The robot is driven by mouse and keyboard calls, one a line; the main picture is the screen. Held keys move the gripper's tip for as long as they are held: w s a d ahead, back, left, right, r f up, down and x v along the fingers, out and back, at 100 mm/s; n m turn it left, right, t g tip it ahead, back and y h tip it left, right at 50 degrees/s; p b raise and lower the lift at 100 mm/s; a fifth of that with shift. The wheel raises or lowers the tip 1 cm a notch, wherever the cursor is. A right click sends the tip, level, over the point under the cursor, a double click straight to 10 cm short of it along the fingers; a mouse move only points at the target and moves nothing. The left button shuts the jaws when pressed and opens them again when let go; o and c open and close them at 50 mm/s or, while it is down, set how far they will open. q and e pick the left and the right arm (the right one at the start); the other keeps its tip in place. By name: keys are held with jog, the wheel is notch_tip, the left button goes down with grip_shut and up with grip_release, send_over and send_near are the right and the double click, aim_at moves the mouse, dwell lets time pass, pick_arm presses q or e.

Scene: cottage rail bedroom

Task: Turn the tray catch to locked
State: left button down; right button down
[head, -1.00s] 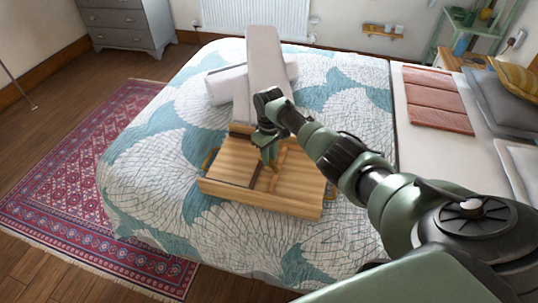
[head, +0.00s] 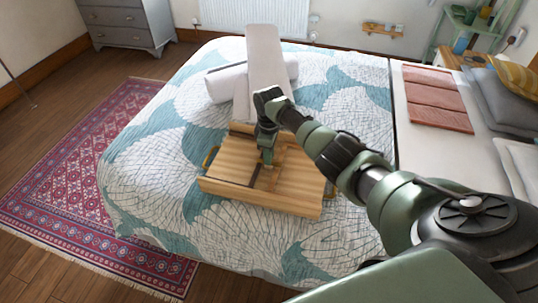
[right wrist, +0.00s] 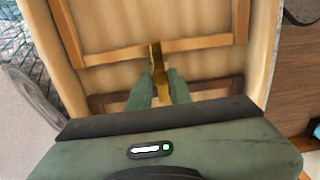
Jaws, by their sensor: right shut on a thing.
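The wooden tray (head: 230,190) lies on the bed, with a raised back edge and brass-coloured side handles. In the right wrist view, its wooden frame bars (right wrist: 105,58) run across the picture. The brass-coloured catch (right wrist: 156,56) stands between the two bars' ends, pointing nearly straight up the picture. My right gripper (right wrist: 158,84) is shut on the catch, with a green finger on either side. In the head view, my right gripper (head: 267,162) is over the middle of the tray and hides the catch. My left gripper is out of view.
Rolled white towels or cushions (head: 226,85) and a long pale board-like thing (head: 264,55) lie just behind the tray. The patterned bedspread (head: 150,150) is clear left of the tray.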

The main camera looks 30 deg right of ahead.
jog(key=c, duration=1.3)
grip_release()
jog(key=shift+r, duration=0.15)
notch_tip(320, 180, up, 8)
jog(key=shift+f, duration=0.2)
